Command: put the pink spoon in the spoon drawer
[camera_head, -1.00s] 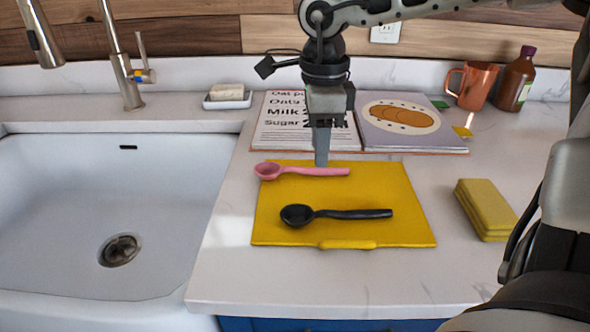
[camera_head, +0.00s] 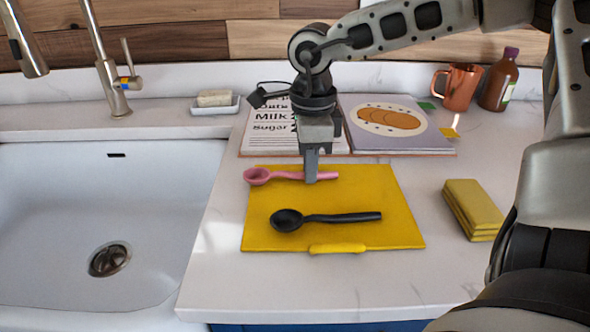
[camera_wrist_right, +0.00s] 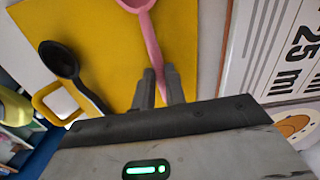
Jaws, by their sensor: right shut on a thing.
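The pink spoon (camera_head: 290,175) lies along the back edge of the yellow board, its bowl to the left. My right gripper (camera_head: 311,178) points down over its handle and is shut on it. In the right wrist view the pink spoon (camera_wrist_right: 149,38) runs between the two fingertips (camera_wrist_right: 158,82). A black spoon (camera_head: 325,217) lies on the front part of the yellow board (camera_head: 390,215); it also shows in the right wrist view (camera_wrist_right: 70,70). My left gripper is not in view. No open drawer shows; a blue cabinet front (camera_head: 320,327) shows below the counter edge.
An open recipe book (camera_head: 445,148) lies behind the board. A white sink (camera_head: 60,220) is at left, with a faucet (camera_head: 112,75). A copper mug (camera_head: 460,87) and brown bottle (camera_head: 498,80) stand at the back right.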

